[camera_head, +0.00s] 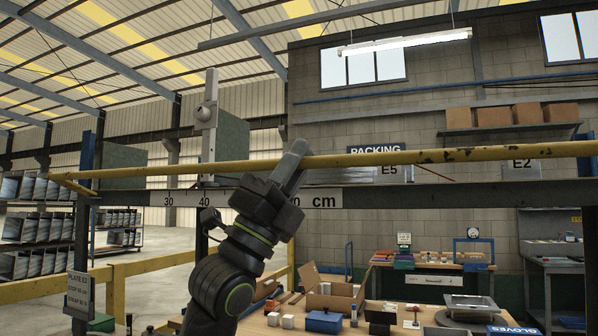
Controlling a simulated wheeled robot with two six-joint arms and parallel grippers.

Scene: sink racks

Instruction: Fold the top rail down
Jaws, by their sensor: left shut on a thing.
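The top rail (430,156) is a long yellow bar with worn paint, running nearly level across the camera_head view. A short yellow arm (72,186) joins it at the left end; its right end runs out of the picture. My left gripper (292,164) reaches up from below and is shut on the rail near the middle of its visible length. The fingers hide a small piece of the rail. My right gripper is not in view.
A dark beam with a centimetre scale (322,197) runs just below the rail. A grey upright stop (208,130) stands left of my gripper. A sign (79,294) hangs at lower left. A bench with boxes (335,296) lies below; right of my arm, space is open.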

